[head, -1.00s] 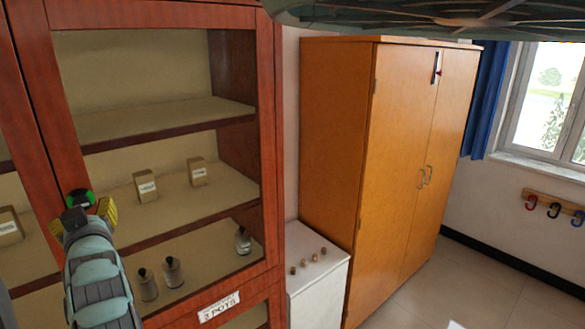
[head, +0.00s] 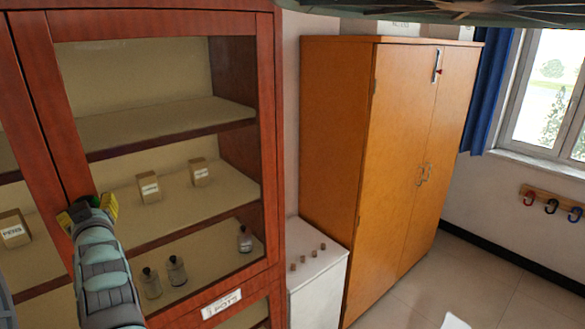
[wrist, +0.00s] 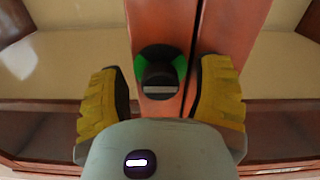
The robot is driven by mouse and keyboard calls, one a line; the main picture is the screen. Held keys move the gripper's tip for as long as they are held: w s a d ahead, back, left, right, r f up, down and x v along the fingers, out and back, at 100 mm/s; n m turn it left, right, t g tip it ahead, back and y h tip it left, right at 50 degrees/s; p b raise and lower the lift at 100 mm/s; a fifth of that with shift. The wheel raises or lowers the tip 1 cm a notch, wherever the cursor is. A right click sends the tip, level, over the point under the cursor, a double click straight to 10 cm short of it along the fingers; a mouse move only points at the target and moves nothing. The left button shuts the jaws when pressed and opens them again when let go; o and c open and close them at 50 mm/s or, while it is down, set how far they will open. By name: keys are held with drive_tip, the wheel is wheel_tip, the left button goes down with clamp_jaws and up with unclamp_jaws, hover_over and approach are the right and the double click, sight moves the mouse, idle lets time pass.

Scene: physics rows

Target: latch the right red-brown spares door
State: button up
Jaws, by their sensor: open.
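The right red-brown spares door (head: 267,130) is a glazed cabinet door and looks shut or nearly so. Its left upright meets the left door's upright. My gripper (head: 92,207) is at this meeting edge, at about middle-shelf height. In the wrist view, a black round knob (wrist: 158,78) with a pale bar and green side patches sits on one upright, close beside the seam. The two yellow fingers of my gripper (wrist: 165,95) are open, one on each side of the knob, apart from it. In the head view my gripper hides the knob.
Small boxes (head: 149,187) and bottles (head: 177,270) stand on shelves behind the glass.

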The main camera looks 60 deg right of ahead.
clamp_jaws()
idle(0.6)
